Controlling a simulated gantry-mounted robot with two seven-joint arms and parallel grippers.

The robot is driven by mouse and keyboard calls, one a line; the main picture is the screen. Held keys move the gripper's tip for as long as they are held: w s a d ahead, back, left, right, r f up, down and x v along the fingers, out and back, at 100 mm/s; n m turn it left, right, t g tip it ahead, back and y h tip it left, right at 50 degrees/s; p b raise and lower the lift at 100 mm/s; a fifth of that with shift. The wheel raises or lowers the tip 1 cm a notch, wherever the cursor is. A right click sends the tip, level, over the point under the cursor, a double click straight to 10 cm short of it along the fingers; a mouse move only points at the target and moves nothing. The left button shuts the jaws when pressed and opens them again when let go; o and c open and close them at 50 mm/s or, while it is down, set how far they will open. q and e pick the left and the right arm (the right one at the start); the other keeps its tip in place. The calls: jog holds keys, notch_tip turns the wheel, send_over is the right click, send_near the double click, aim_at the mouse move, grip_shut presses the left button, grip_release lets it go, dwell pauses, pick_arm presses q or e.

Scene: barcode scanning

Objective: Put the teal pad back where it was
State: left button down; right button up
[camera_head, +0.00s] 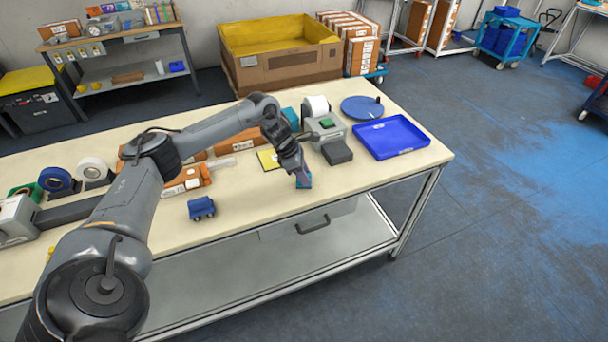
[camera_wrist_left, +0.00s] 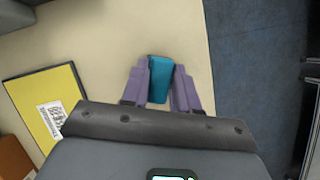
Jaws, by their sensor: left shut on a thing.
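My left gripper (camera_head: 303,175) is shut on the teal pad, low over the front right part of the table. In the left wrist view the teal pad (camera_wrist_left: 159,72) stands between the two purple fingers of the gripper (camera_wrist_left: 160,88). In the head view only a small bit of the pad (camera_head: 304,184) shows at the fingertips. I cannot tell whether the pad touches the tabletop. My right gripper is in neither view.
A yellow pad (camera_head: 267,159) with a barcode label lies left of the gripper. A grey label printer (camera_head: 322,130), a dark block (camera_head: 337,153) and a blue tray (camera_head: 416,141) stand to the right. A small blue truck (camera_head: 201,208) is front left.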

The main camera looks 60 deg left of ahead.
pick_arm(q)
jog(key=shift+f, duration=0.15)
jog(key=c, duration=0.8)
grip_release()
jog(key=shift+c, duration=0.2)
jog(key=shift+r, duration=0.2)
